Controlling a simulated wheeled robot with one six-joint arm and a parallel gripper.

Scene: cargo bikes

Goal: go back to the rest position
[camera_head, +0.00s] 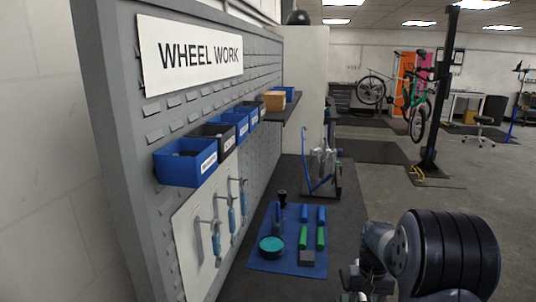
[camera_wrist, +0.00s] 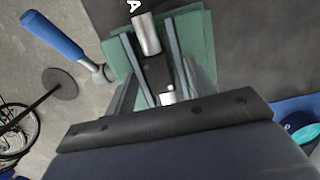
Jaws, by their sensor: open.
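In the wrist view, my gripper (camera_wrist: 153,72) is open, its two narrow fingers spread apart. A silver cylinder and a dark piece lie in line with the gap; I cannot tell how far below the fingers they are, and nothing is clearly held. A green pad lies behind them. In the head view, my arm with its black ribbed joint fills the lower right; the gripper's fingertips cannot be made out there.
A grey pegboard (camera_head: 130,150) with blue bins (camera_head: 185,162) stands at left. A blue mat (camera_head: 277,261) with tools lies beside it. A blue-handled tool (camera_wrist: 54,36) shows near my gripper. A black post (camera_head: 440,90) and a hanging bike (camera_head: 417,100) stand behind open floor.

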